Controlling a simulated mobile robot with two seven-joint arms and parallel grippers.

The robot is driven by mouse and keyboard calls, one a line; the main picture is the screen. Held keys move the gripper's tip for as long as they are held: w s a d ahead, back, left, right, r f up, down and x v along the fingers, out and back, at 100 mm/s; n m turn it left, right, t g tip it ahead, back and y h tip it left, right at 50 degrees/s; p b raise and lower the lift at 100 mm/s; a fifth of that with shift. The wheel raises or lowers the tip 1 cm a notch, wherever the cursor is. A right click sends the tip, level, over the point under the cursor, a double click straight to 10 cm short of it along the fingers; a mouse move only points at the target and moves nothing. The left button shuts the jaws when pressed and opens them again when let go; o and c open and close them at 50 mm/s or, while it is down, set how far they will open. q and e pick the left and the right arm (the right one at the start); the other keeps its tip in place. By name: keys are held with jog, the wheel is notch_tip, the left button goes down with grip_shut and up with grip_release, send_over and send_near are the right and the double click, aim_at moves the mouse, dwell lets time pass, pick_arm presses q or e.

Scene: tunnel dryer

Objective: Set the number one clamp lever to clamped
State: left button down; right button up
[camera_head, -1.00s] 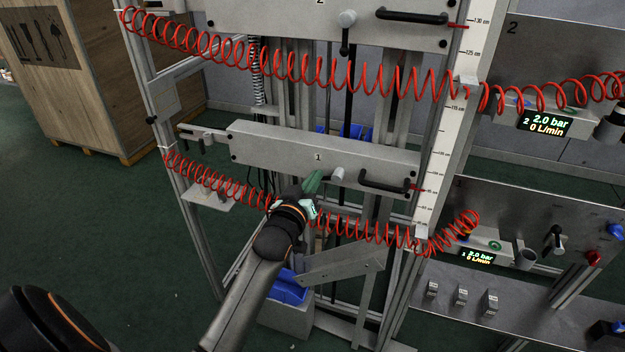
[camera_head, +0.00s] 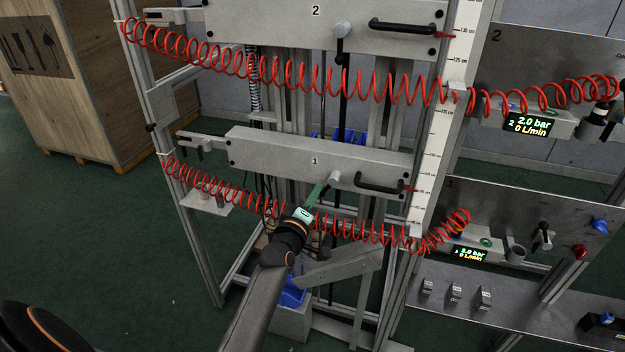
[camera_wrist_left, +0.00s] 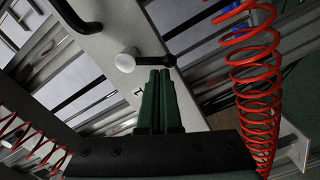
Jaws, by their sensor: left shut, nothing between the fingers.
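The number one clamp lever has a pale round hub (camera_head: 335,178) on the grey beam marked 1 (camera_head: 270,150). In the left wrist view its hub (camera_wrist_left: 126,60) is white, and a short black arm with a knob (camera_wrist_left: 169,60) runs right from it, which is downward in the head view. My left gripper (camera_head: 327,184) has green fingers, shut and empty. In the left wrist view its fingertips (camera_wrist_left: 160,73) are right beside the knob; I cannot tell if they touch. In the head view the fingers largely hide the lever's arm. My right gripper is not in view.
A red coiled hose (camera_head: 225,190) hangs across the front of the lower beam, close to my left wrist. A black handle (camera_head: 378,187) is right of the hub. Above is the beam marked 2 with its lever (camera_head: 343,45). A valve panel (camera_head: 530,215) stands at right.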

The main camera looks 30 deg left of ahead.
pick_arm(q)
jog(key=n, duration=0.2)
jog(key=d+f+n, duration=0.1)
jog(key=n, duration=0.1)
jog(key=shift+w+d+f, duration=0.1)
jog(key=shift+w+d, duration=0.05)
jog(key=shift+d+f, duration=0.1)
jog(key=shift+d, duration=0.1)
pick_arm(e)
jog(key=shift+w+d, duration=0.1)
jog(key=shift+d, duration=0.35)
pick_arm(q)
jog(key=shift+d, duration=0.1)
